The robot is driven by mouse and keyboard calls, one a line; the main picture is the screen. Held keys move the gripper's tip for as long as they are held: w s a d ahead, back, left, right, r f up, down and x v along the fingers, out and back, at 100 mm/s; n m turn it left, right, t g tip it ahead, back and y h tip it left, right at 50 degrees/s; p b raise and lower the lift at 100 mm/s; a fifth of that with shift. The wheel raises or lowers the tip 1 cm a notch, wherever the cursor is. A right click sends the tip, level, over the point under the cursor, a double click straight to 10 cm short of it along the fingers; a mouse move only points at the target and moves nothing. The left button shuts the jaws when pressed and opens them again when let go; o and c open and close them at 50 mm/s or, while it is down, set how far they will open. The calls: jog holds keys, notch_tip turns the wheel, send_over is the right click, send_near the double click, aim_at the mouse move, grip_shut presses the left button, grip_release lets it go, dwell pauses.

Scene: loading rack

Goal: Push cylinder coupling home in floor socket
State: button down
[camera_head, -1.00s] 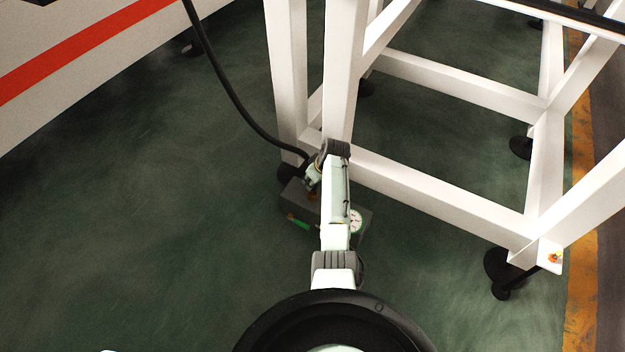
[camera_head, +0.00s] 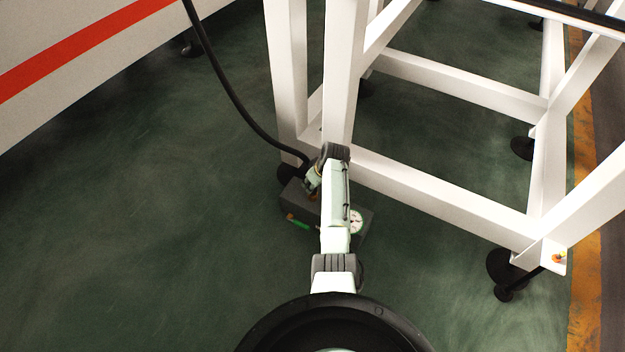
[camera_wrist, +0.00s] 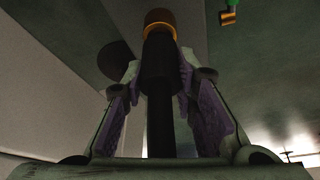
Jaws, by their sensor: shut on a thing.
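The coupling is a black cylinder (camera_wrist: 159,65) with a black hose running back from it, seen in the wrist view. My gripper (camera_wrist: 160,85) is shut on it, with a purple-padded finger on each side. A brass ring with a brown round end (camera_wrist: 160,28) shows at the coupling's far end; how deep the two sit together I cannot tell. In the head view my gripper (camera_head: 312,180) is low over a dark grey floor box (camera_head: 292,194), where a small copper-coloured part (camera_head: 314,197) shows below it. My arm hides much of the box and the coupling.
The box carries a white gauge (camera_head: 355,221) and a green lever (camera_head: 298,222). The black hose (camera_head: 225,85) hangs in from above. White rack legs (camera_head: 342,80) stand just behind the box, with a low beam (camera_head: 440,192) to the right. Floor at left is clear.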

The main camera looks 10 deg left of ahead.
jog(key=shift+f+b, duration=0.5)
jog(key=shift+f, duration=0.15)
jog(key=c, duration=1.2)
grip_release()
jog(key=shift+r, duration=0.15)
jog(key=v, duration=1.1)
jog(key=shift+s+d+r, duration=0.15)
jog(key=shift+s+r, duration=0.05)
jog(key=shift+r, duration=0.15)
jog(key=shift+s, duration=0.1)
